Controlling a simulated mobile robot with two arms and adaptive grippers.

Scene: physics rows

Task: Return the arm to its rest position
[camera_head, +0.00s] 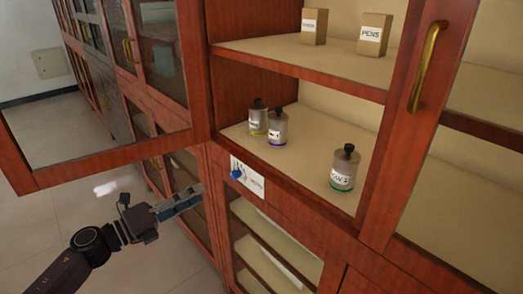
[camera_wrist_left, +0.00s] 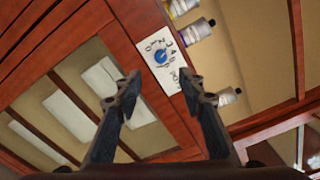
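My left arm (camera_head: 95,245) reaches in from the lower left of the head view. Its gripper (camera_head: 185,202) is in front of the wooden cabinet, to the left of and a little below a white dial plate, apart from it. In the left wrist view the two dark fingers of the left gripper (camera_wrist_left: 158,82) are spread, with nothing between them. Beyond them is the white plate with a blue dial knob (camera_wrist_left: 161,57). The knob also shows in the head view (camera_head: 237,174). My right gripper is not in view.
The open glass door (camera_head: 95,176) of the cabinet stands out to the left, above my arm. Three bottles stand on the open shelf, one in front (camera_head: 344,168). Two boxes (camera_head: 374,34) are on the shelf above. Floor (camera_head: 40,215) is free at the left.

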